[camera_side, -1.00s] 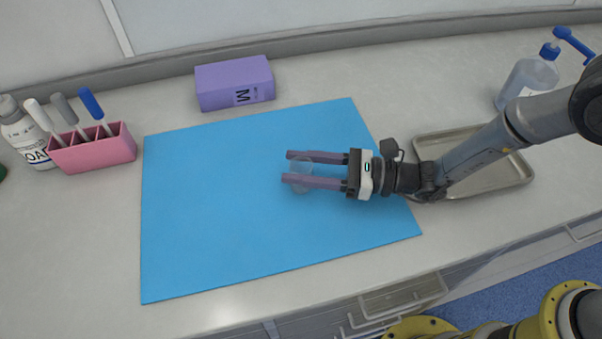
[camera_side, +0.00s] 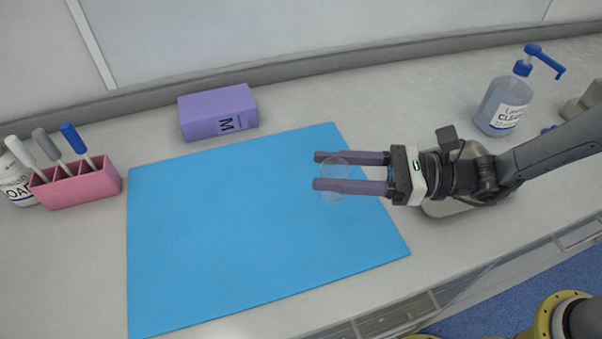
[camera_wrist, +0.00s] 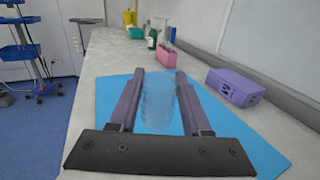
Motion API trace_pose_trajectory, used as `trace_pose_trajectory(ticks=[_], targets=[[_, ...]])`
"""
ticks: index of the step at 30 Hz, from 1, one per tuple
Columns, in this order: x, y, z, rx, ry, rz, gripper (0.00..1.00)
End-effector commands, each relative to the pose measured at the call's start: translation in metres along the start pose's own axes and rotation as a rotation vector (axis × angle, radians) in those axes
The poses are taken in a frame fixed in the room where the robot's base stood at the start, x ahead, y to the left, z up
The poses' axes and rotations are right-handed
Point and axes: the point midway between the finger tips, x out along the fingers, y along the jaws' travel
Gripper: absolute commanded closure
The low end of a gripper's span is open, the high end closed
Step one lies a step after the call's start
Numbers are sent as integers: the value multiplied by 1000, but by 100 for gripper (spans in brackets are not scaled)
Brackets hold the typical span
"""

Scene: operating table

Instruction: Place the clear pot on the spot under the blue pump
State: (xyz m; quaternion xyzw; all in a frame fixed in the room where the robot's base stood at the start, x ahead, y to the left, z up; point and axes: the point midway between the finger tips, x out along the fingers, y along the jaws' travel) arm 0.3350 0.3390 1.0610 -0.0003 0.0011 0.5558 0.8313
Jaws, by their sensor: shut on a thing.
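The clear pot (camera_side: 336,188) is a small see-through cup held upright between the purple fingers of my gripper (camera_side: 333,172), above the right part of the blue mat. In the wrist view the clear pot (camera_wrist: 159,101) stands between the two fingers of my gripper (camera_wrist: 160,88). The gap under the pot is hard to judge. The pump bottle (camera_side: 503,100), with a blue pump head and a labelled clear body, stands at the back right, well right of my gripper. No marked spot shows under it.
A metal tray (camera_side: 455,207) lies behind my wrist, mostly hidden. The blue mat (camera_side: 220,240) is largely bare. A white bottle (camera_side: 18,185) is beside the holder. A grey object (camera_side: 582,102) sits at the far right.

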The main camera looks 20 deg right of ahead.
Motion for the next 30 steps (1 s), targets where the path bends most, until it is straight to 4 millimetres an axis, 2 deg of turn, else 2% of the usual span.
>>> trace_pose_trajectory(ticks=[3, 9, 19, 23, 26, 30], targets=[[-23, 8, 13, -3, -5, -2, 100], [-47, 18, 24, -2, -5, -2, 100], [-58, 19, 28, -1, -3, -9, 100], [-68, -4, 25, -2, -2, -69, 100], [-85, -37, 21, -2, -1, -157, 100], [-123, -91, 15, -6, -1, -314, 100]])
